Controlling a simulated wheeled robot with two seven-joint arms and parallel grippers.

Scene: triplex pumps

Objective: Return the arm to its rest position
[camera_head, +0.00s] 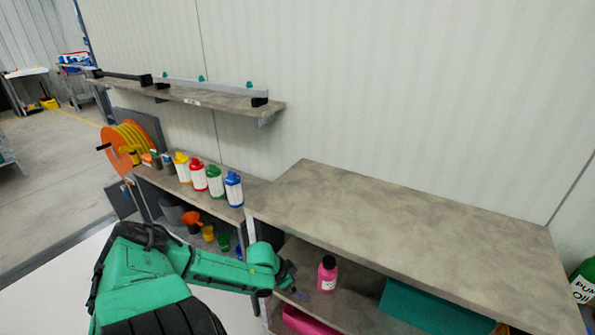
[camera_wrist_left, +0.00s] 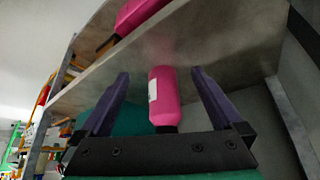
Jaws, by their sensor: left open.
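My left arm (camera_head: 220,272), green and black, reaches from the lower left toward the open shelf under the workbench. My left gripper (camera_head: 299,293) is open beside a pink bottle (camera_head: 327,274) with a dark cap and white label. The bottle stands upright on the shelf. In the left wrist view, the pink bottle (camera_wrist_left: 164,97) shows between the two spread purple fingers, with gaps on both sides and neither finger touching it. The wrist picture looks upside down. My right gripper is not in view.
The workbench top (camera_head: 400,225) is bare. A teal box (camera_head: 425,308) and a pink container (camera_head: 308,322) sit below it. Several coloured bottles (camera_head: 198,176) line the left bench near an orange hose reel (camera_head: 125,145). A wall shelf (camera_head: 190,97) hangs above.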

